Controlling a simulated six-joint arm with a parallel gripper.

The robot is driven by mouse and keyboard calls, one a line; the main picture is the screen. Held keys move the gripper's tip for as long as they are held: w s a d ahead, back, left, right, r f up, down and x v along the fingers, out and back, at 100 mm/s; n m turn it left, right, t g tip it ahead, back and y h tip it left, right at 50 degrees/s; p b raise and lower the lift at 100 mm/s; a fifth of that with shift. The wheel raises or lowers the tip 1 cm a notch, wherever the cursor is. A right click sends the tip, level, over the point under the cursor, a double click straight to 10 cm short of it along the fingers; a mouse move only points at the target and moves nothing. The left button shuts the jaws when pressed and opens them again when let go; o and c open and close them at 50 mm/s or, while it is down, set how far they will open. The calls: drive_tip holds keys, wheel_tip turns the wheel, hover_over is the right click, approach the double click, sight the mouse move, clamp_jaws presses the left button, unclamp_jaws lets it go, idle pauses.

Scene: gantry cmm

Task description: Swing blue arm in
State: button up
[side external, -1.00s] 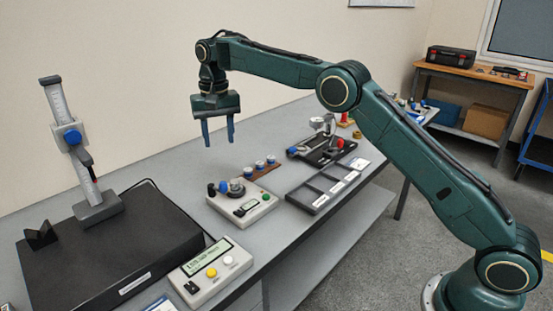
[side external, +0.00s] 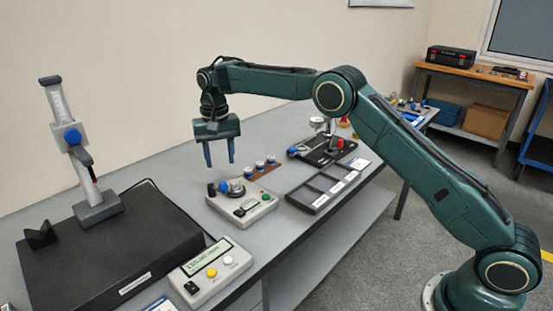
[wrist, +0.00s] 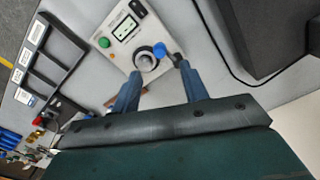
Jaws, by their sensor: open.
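The small beige device (side external: 243,211) stands on the bench with a round metal seat (side external: 236,190), a green button and a small display. A blue knob (side external: 223,187), apparently the blue arm's end, sits at the left of the seat. In the wrist view the blue knob (wrist: 159,49) is just beside the round seat (wrist: 145,61), with a dark post to its right. My gripper (side external: 220,164) is open and empty, above the device and apart from it. Its blue fingers (wrist: 158,76) point towards the knob in the wrist view. The arm's pivot is hard to make out.
A wooden strip with several blue-topped pieces (side external: 260,166) lies behind the device. A dark sectioned tray (side external: 318,190) is to the right, with a black fixture (side external: 325,150) behind it. A dark plate (side external: 110,255) with a height gauge (side external: 75,150) and a readout box (side external: 212,270) stand left.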

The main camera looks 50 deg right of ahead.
sight(223, 183)
wheel_tip(223, 183, down, 8)
drive_tip(key=shift+f, duration=0.25)
idle(0.4)
